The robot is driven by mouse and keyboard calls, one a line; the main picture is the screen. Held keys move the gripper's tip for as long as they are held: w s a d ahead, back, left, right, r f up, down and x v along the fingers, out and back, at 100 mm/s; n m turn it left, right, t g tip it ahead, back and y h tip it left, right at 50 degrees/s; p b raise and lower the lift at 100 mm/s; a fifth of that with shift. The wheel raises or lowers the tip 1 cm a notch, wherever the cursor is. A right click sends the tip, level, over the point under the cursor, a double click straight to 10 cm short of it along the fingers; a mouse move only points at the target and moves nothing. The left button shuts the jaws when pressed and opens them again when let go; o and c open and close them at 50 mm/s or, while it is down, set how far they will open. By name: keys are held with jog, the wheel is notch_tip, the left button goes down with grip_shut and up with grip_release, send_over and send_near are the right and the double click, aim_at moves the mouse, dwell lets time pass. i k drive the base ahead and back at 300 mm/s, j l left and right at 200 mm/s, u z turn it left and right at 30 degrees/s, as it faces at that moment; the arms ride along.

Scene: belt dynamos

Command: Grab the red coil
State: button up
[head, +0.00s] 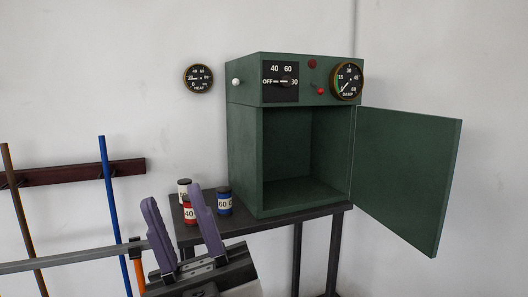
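The red coil (188,213), a small dark-capped cylinder with a white label reading 40, stands upright on the dark table (262,227) left of the green cabinet. Part of its right side is hidden by a finger of my gripper (171,194). My gripper, with two purple fingers, is open and nearer the camera than the coil. The red coil shows in the gap between the fingers, but I cannot tell how far beyond them it is. Nothing is visibly held.
Blue (106,190) and brown (18,210) poles lean by a wall rack (75,173) at left.

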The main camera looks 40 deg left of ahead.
aim_at(190, 220)
jog(key=u, duration=1.7)
jog(key=i+l+u, duration=0.1)
jog(key=u, duration=0.7)
jog(key=i+l+u, duration=0.35)
jog(key=l+u, duration=0.35)
jog(key=i+l, duration=0.05)
